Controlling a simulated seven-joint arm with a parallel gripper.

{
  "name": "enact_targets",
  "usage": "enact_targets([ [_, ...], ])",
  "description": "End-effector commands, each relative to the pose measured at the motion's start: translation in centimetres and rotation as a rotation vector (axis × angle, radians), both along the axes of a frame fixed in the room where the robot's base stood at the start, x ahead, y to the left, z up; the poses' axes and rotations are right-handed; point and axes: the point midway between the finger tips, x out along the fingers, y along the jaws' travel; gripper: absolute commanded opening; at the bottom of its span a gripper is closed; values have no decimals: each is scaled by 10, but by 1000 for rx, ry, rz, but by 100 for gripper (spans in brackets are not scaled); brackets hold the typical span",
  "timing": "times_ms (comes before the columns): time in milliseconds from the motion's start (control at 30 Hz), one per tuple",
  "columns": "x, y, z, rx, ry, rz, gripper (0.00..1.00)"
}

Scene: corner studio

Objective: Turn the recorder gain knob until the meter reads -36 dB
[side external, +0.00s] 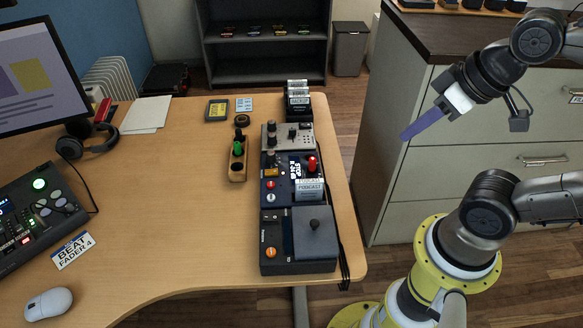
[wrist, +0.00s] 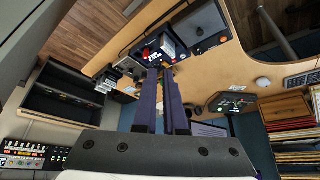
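The recorder (side external: 270,187) is a dark blue box in the row of devices on the desk. I cannot tell which knob is the gain, and the meter reading is too small to read. The recorder also shows in the wrist view (wrist: 158,46), beyond my fingertips. My gripper (side external: 405,135) has purple fingers and hangs in the air right of the desk, clear of the recorder. In the wrist view (wrist: 161,72) a narrow gap separates its empty fingers.
A grey device (side external: 274,142) stands behind the recorder and a dark box with a joystick (side external: 316,251) in front. A mixer (side external: 35,212), headphones (side external: 85,141) and mouse (side external: 48,303) lie farther left. The desk's front middle is clear.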

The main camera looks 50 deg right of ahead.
Motion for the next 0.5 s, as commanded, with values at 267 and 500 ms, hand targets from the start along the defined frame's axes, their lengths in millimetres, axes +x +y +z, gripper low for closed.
enact_targets([
  [267,18,0,33,85,-37,-156,61],
  [500,79,-1,73,159,-2,-307,64],
])
